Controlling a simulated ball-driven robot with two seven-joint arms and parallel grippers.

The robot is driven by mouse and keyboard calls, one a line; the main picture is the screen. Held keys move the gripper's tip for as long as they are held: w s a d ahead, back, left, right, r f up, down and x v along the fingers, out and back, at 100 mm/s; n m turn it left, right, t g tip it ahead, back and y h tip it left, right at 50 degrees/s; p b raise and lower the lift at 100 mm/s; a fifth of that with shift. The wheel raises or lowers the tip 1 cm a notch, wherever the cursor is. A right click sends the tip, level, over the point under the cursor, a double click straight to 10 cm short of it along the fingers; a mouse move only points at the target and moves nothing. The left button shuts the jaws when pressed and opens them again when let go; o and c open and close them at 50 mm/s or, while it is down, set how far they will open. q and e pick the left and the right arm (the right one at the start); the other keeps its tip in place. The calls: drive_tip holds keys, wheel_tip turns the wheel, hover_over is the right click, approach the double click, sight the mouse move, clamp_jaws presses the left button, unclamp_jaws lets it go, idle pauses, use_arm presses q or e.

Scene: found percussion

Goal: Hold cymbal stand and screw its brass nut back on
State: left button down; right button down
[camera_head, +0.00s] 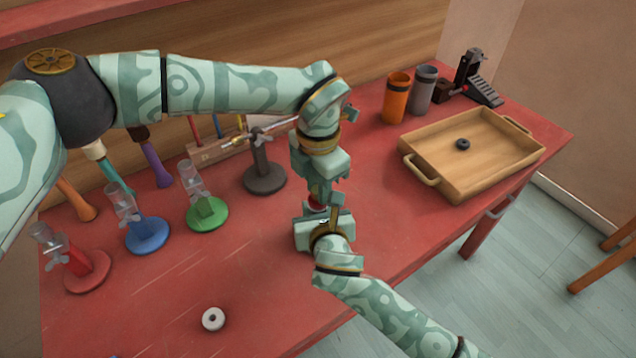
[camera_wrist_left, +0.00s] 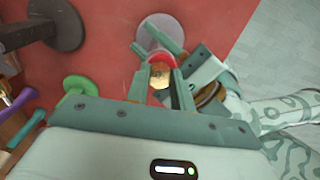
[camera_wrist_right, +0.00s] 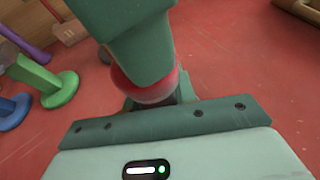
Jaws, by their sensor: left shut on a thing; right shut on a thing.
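The brass nut (camera_wrist_left: 160,76) shows between the fingers of my left gripper (camera_wrist_left: 159,84), which is shut on it from above. A red round piece (camera_wrist_right: 150,88) sits just below the left fingertips and also shows in the head view (camera_head: 316,206). A pale grey round base (camera_wrist_left: 160,30) shows beyond the fingers in the left wrist view and seems to belong to the held stand. My right gripper (camera_head: 319,219) reaches in from the lower right, shut on the stand just below the left one. The post and the thread are hidden by the grippers.
Red (camera_head: 86,271), blue (camera_head: 146,235) and green (camera_head: 207,214) stands line the left. A dark stand (camera_head: 265,178) is behind my left gripper. A white ring (camera_head: 213,319) lies in front. A wooden tray (camera_head: 456,188), orange cup (camera_head: 396,97) and grey cup (camera_head: 423,90) are right.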

use_arm(q)
drive_tip(key=m, duration=0.5)
drive_tip(key=shift+m, duration=0.3)
drive_tip(key=c, duration=1.1)
unclamp_jaws()
wheel_tip(320, 180, up, 12)
use_arm(e)
drive_tip(key=c, duration=1.1)
unclamp_jaws()
drive_tip(key=shift+o, duration=0.2)
